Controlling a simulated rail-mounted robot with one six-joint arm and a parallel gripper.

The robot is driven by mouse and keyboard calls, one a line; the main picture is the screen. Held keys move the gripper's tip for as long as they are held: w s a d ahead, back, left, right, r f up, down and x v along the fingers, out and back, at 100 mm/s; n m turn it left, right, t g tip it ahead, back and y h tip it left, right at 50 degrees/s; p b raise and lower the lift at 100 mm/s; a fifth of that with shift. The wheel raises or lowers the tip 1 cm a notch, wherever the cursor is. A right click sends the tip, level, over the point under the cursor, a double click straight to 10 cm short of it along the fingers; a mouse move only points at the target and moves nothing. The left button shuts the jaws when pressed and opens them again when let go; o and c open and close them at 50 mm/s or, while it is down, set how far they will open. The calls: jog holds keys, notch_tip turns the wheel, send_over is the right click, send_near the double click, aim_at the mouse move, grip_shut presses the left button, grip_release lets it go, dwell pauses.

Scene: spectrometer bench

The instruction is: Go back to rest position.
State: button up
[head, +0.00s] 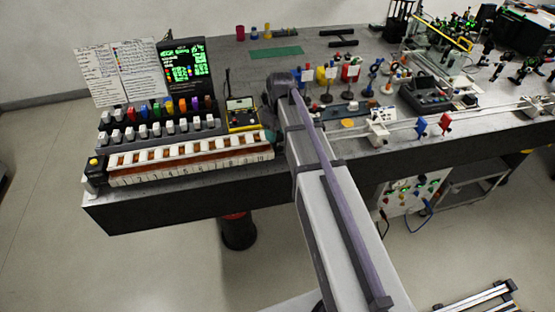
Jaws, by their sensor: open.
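My arm (322,170) reaches from the bottom of the head view up over the front edge of the dark bench (160,210). Its far visible joint (283,88) is above the bench, just right of a small yellow-framed device (242,113). My gripper and its fingers do not show; I cannot see whether anything is near them.
Left of my arm are a numbered white-and-brown rack (190,160), rows of coloured-top vials (160,112), a lit display (184,62) and paper sheets (122,72). Right of it are labelled bottles (328,78), a rail (450,118) and optics. A green mat (276,52) lies behind.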

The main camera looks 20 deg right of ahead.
jog(key=s+a+m, duration=0.2)
jog(key=s+a, duration=0.1)
jog(key=s, duration=0.6)
jog(key=s+a+m, duration=0.3)
jog(key=s+a, duration=0.1)
jog(key=s, duration=0.5)
jog(key=shift+a+f+m+h, duration=0.15)
jog(key=shift+a+m+h, duration=0.15)
jog(key=shift+h, duration=0.1)
